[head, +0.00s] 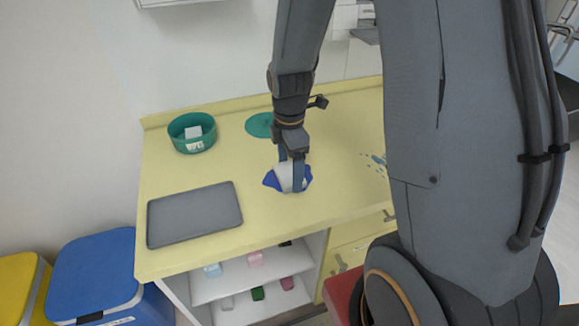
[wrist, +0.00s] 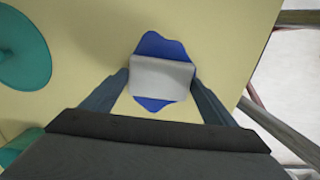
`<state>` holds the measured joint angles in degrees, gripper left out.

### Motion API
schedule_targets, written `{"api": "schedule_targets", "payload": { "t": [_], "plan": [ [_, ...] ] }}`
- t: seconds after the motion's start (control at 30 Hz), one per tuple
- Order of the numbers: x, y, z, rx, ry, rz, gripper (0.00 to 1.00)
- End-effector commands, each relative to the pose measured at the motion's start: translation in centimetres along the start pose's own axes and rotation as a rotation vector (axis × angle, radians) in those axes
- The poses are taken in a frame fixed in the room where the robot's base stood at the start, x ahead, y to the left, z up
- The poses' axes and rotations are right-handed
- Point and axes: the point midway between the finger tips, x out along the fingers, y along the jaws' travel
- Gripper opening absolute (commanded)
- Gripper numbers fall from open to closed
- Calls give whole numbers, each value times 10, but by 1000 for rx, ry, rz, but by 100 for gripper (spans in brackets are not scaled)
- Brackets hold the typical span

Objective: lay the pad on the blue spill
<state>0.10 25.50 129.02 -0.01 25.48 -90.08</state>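The pad (wrist: 162,78) is a pale grey, flat piece over the blue spill (wrist: 151,43) on the cream counter. Blue shows past the pad's upper and lower edges in the wrist view. In the head view the pad (head: 287,178) has the blue spill (head: 271,181) showing around it. My gripper (wrist: 162,81) has one fingertip against each side of the pad; in the head view my gripper (head: 292,178) reaches down to it. I cannot tell whether the pad touches the counter or is held just above it.
A dark grey tray (head: 194,214) lies at the counter's front left. A green bowl (head: 192,145) holding a white labelled item stands behind it. A flat teal disc (head: 260,125) lies near the wall. Blue specks (head: 379,161) mark the counter at right. Blue (head: 92,270) and yellow bins stand lower left.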

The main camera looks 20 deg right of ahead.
Motion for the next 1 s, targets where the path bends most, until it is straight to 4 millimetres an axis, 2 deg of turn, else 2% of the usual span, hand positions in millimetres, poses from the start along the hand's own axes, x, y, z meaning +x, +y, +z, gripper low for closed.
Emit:
{"api": "schedule_targets", "payload": {
  "t": [0.03, 0.1, 0.37, 0.53, 0.67, 1.0],
  "plan": [
    [0, 0, 0, 0, 0, 0, 89],
    [0, 0, 0, 0, 0, 0, 96],
    [-1, 0, 0, 0, 0, 0, 96],
    [-10, 1, 0, 0, 0, 4, 96],
    [-27, 2, 0, 0, 0, 5, 96],
    [-87, 2, 0, 0, 0, 6, 96]
  ]
}}
